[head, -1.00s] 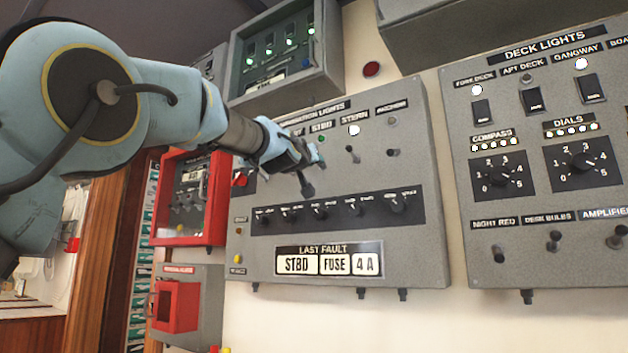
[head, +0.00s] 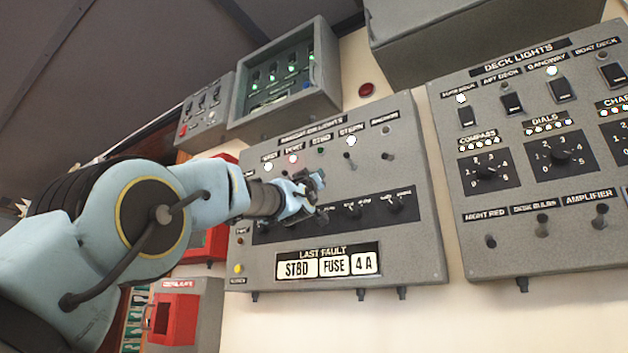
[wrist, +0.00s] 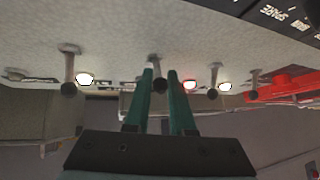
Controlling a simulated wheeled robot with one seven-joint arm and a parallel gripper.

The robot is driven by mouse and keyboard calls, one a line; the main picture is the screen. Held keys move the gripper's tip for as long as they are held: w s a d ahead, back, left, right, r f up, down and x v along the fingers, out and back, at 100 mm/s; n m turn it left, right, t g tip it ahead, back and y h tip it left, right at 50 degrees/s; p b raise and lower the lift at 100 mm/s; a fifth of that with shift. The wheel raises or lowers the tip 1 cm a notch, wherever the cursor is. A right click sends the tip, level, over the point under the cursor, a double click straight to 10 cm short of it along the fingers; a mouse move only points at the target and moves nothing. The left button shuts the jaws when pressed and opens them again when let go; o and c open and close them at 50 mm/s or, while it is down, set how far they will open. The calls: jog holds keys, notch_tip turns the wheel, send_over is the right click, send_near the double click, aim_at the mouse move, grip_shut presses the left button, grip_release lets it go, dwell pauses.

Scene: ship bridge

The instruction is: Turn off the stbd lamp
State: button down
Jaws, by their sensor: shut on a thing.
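The stbd lamp (head: 320,151) is a small dark green light under its STBD label on the navigation lights panel (head: 405,255) in the head view. It shows no bright glow, unlike its neighbours. My gripper (head: 318,183) is at this panel, below the stbd lamp, and covers the stbd switch there. In the wrist view, the two green fingers of my gripper (wrist: 161,72) are closed around the stbd toggle switch (wrist: 154,59). The port lamp (head: 293,159) glows red.
The stern lamp (head: 351,141) and mast lamp (head: 268,167) glow white. The stern toggle (wrist: 69,65) stands beside my gripper. A row of dark knobs (head: 395,203) lies below the switches. The deck lights panel (head: 590,260) is to the right, a red box (head: 176,318) lower left.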

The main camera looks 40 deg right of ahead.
dwell(0.3)
jog(key=c, duration=0.8)
grip_release()
jog(key=shift+o, duration=0.2)
jog(key=b+v, duration=0.4)
jog(key=v, duration=0.7)
